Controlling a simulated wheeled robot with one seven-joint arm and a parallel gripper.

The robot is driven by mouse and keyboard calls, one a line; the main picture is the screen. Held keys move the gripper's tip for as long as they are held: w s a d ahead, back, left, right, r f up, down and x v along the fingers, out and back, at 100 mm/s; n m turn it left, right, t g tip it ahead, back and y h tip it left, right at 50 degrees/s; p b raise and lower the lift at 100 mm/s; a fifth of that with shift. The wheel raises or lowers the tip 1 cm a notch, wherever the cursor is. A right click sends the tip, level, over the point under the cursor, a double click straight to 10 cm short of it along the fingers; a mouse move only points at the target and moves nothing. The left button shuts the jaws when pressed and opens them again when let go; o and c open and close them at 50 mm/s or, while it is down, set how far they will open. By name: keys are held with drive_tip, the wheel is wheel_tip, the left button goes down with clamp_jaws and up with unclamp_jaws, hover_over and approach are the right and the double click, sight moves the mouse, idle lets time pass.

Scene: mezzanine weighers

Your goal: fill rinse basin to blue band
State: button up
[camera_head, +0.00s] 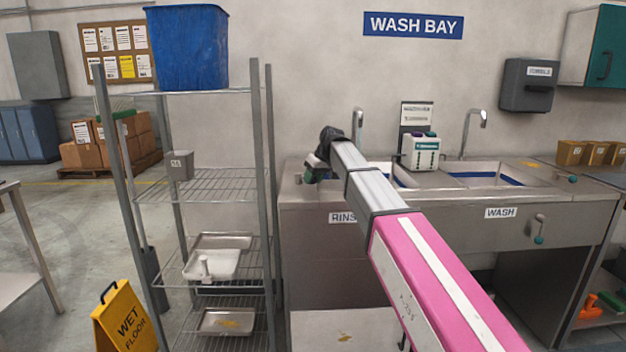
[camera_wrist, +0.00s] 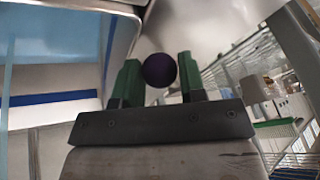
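My gripper (camera_head: 318,165) is at the front left corner of the steel sink unit (camera_head: 310,260), by the side labelled RINSE. The rinse basin (camera_head: 402,176) is mostly hidden behind my arm in the head view; part of its blue band shows. In the wrist view a basin wall with a blue band (camera_wrist: 50,98) shows at left. My two green fingers (camera_wrist: 160,80) stand apart with a round dark purple knob (camera_wrist: 160,70) between them. It nearly fills the gap; I cannot tell whether they press on it. The rinse tap (camera_head: 358,125) rises behind; no water is visible.
The wash basin (camera_head: 492,172) with its own tap (camera_head: 475,122) lies right, with a teal-tipped lever (camera_head: 540,231) below. A soap dispenser (camera_head: 420,152) stands between the basins. A wire rack (camera_head: 270,200) stands close on the left, with a wet-floor sign (camera_head: 124,318) before it.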

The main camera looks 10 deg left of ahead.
drive_tip(key=shift+o, duration=1.4)
drive_tip(key=v, duration=1.1)
drive_tip(key=shift+f, duration=0.1)
